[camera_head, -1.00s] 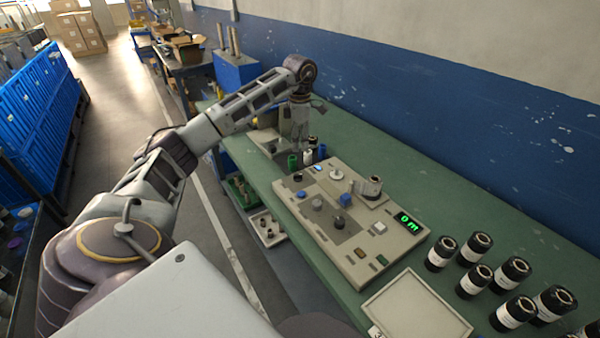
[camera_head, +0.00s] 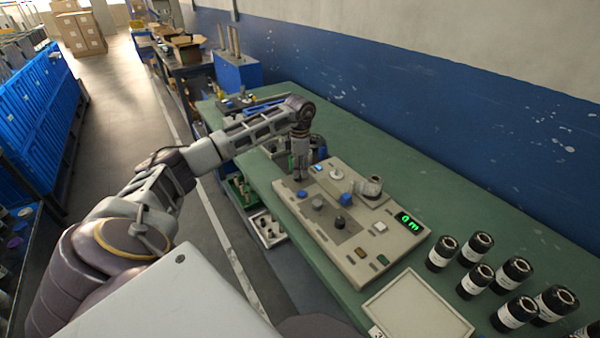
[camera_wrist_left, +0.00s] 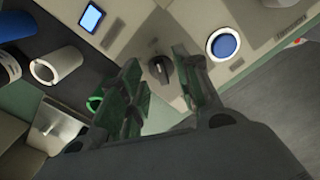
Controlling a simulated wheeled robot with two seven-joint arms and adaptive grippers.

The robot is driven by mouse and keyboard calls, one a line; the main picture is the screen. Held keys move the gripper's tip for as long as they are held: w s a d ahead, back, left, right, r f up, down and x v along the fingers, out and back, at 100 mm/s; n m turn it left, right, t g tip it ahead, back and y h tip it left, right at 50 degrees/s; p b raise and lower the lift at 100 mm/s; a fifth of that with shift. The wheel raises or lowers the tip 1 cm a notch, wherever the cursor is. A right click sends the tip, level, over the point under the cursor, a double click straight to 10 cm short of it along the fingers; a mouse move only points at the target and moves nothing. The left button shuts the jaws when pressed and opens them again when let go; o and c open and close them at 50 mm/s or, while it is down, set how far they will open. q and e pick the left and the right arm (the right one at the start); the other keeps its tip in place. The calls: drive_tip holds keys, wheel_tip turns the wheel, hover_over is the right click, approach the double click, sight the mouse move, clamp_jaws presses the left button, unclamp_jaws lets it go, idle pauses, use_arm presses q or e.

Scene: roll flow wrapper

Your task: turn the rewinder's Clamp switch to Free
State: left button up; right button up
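The rewinder (camera_head: 350,252) is a beige control box on the green bench, with knobs, buttons and a green display. In the left wrist view a small black rotary switch (camera_wrist_left: 160,67) sits on its panel; I cannot read its label or setting. My left gripper (camera_head: 299,180) points down over the panel's far left corner and hides this switch in the head view. In the left wrist view the left gripper (camera_wrist_left: 158,78) is open, its two fingers on either side of the switch, apparently not touching it. My right gripper is not in view.
A round blue button (camera_wrist_left: 224,43) and a small lit blue screen (camera_wrist_left: 91,17) flank the switch. White (camera_wrist_left: 56,66) and green cylinders stand beside the box.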

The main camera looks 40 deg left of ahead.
use_arm(q)
drive_tip(key=shift+f, duration=0.95)
clamp_jaws()
